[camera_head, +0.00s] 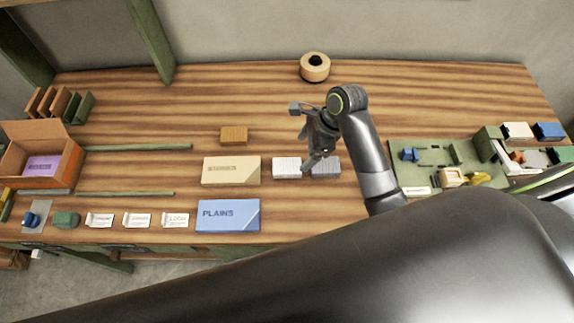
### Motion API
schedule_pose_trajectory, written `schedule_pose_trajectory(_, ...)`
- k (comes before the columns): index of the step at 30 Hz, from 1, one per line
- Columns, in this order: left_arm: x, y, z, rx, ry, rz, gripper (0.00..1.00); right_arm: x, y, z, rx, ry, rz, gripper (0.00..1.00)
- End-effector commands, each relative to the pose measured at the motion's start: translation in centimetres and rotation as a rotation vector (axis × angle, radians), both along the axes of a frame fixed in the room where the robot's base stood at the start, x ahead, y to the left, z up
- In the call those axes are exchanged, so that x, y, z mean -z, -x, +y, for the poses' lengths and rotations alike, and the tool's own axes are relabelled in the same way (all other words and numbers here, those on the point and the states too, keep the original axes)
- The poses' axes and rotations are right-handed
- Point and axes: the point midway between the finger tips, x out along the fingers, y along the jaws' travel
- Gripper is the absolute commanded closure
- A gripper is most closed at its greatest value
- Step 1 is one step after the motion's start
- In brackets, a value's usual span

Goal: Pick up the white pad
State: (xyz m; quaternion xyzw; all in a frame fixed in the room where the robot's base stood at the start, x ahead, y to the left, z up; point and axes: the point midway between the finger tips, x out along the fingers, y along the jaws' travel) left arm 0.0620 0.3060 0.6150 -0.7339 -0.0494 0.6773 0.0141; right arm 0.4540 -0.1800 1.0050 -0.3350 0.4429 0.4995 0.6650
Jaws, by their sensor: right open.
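The white pad (286,168) lies flat on the wooden table, between a cream box and a grey pad (326,167). My right gripper (305,140) is open above and just beyond the two pads, with its lower part over the gap between them. It partly covers the white pad's right end and the grey pad's left side. Nothing shows between its fingers. I cannot tell its exact height above the table. My left gripper is not in view.
The cream box (231,170), blue PLAINS box (228,215) and a brown block (233,136) are left of the pads. A tape roll (315,67) stands at the back. A green board (430,166) with small parts is at right. My dark arm link covers the front.

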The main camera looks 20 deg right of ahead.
Motion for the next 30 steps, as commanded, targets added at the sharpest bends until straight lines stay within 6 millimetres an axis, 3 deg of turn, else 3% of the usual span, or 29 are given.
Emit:
schedule_pose_trajectory(4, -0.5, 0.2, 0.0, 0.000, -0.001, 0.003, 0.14, 2.5, -0.3, 1.1, 0.000, -0.002, 0.003, 0.22)
schedule_pose_trajectory(13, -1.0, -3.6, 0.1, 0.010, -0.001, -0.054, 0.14, 4.4, -0.6, 1.8, 0.000, 0.001, 0.000, 0.22)
schedule_pose_trajectory(30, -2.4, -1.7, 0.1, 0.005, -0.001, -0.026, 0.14, 8.9, -1.2, 3.9, -0.001, 0.000, -0.001, 0.22)
